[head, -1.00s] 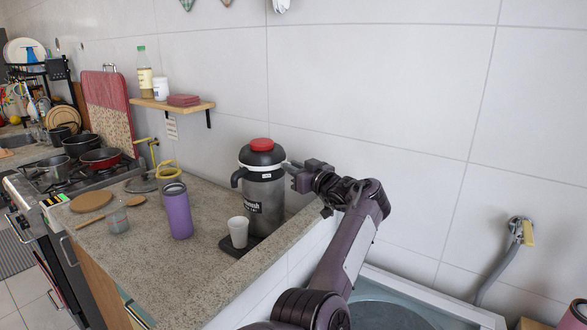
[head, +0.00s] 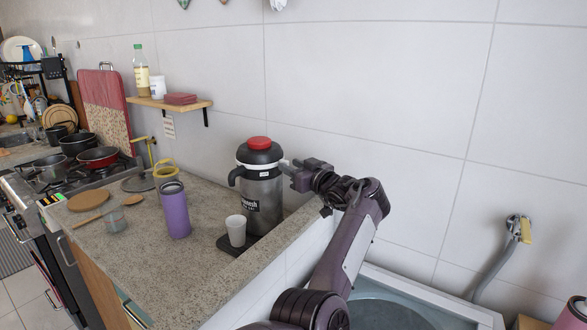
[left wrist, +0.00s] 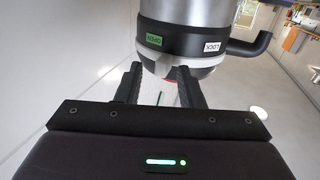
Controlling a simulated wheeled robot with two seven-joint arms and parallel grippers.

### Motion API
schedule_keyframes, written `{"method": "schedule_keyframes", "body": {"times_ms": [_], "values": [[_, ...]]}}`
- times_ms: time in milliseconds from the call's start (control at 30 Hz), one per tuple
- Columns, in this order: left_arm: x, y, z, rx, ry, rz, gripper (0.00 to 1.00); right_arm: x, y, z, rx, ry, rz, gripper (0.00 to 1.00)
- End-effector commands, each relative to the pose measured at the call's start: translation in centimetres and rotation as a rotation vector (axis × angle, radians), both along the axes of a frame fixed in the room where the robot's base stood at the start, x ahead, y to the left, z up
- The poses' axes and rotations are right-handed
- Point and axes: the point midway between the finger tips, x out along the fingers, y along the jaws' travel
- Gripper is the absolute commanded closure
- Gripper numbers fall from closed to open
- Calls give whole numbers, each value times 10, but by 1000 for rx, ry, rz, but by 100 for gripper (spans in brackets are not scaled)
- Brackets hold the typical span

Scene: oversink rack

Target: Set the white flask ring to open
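The flask (head: 262,199) stands upright at the counter's back right corner, with a steel body, black top and red cap. Its white ring (left wrist: 182,66) shows as a pale band near the top in the left wrist view, where the flask appears upside down. A green OPEN label (left wrist: 154,39) and a white LOCK label (left wrist: 212,46) sit on the dark band beside it. My left gripper (left wrist: 160,80) is open, its two fingers apart at the ring's near side; contact is unclear. In the head view my left gripper (head: 287,169) is right of the flask's top. My right gripper is out of view.
A white cup (head: 236,231) stands on a dark tray (head: 232,246) before the flask. A purple tumbler (head: 176,211) and a glass (head: 115,218) stand further left on the counter (head: 180,272). A tiled wall is close behind the flask.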

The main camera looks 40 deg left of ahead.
Motion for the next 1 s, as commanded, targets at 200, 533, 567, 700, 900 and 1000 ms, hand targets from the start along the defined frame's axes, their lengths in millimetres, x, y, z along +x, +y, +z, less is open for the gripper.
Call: {"method": "schedule_keyframes", "body": {"times_ms": [200,533,567,700,900,1000], "values": [[-6,-34,-4,-2,1,-6,65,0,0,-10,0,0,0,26],[-16,-73,-3,-1,2,-5,65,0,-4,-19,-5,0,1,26],[-17,-74,-3,-1,2,-4,65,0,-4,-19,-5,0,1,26],[-17,-75,-2,-2,3,-3,65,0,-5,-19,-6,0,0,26],[-17,-75,0,-1,2,-3,77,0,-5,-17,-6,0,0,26],[-17,-74,10,-1,2,-4,90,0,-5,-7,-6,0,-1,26]]}}
